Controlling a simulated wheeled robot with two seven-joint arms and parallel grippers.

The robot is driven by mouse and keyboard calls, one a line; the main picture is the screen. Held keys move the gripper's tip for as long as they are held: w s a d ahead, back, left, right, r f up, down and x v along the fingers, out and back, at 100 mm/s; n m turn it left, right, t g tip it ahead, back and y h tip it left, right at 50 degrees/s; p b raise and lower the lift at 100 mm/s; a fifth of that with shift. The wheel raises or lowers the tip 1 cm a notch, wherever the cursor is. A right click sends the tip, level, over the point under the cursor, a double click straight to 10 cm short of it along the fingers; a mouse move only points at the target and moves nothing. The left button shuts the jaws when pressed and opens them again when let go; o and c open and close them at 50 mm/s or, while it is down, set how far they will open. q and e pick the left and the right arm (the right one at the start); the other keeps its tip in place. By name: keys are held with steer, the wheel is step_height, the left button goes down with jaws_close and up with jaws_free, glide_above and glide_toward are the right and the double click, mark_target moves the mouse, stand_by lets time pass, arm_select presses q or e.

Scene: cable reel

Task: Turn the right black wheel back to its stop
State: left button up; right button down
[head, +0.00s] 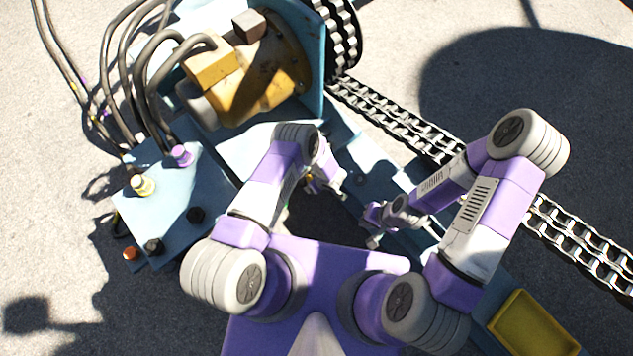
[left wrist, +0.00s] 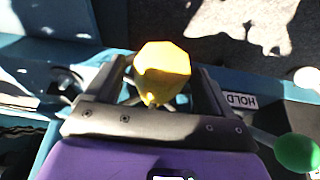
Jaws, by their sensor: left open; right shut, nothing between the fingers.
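Two black round knobs sit on the pale blue box in the head view. The right one (head: 195,214) is farther from my base than the left one (head: 153,247). I cannot tell for certain that these are the wheels meant. Neither gripper is near them. My left gripper (left wrist: 160,88) is open, with a yellow faceted knob (left wrist: 162,70) showing between its fingers in the left wrist view; contact cannot be told. My right gripper (head: 374,225) is shut and empty over the blue frame.
The pale blue box (head: 220,190) also bears purple (head: 181,155), pale yellow (head: 142,184) and orange (head: 131,254) caps. Black hoses rise behind it. A chain (head: 400,125) runs along the frame. A yellow tray (head: 532,325) lies at lower right. A green knob (left wrist: 297,153) is near a HOLD label (left wrist: 240,100).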

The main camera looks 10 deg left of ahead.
arm_select(q)
steer(key=c, duration=1.5)
steer(key=t+h+p, duration=0.1)
steer(key=p, duration=0.1)
steer(key=shift+s+a+r+p, duration=0.1)
steer(key=shift+s+r+p, duration=0.05)
steer(key=shift+p, duration=0.15)
steer(key=shift+s+a+n+t+h+p, duration=0.1)
steer(key=shift+n+t+h+p, duration=0.35)
steer(key=shift+t+p, duration=0.35)
steer(key=shift+f+t+h, duration=0.2)
steer(key=shift+t+h, duration=0.35)
steer(key=shift+t, duration=0.05)
steer(key=shift+a+n+t+h, duration=0.1)
steer(key=shift+n+t+h, duration=0.15)
steer(key=shift+t+h, duration=0.25)
steer(key=shift+t, duration=0.3)
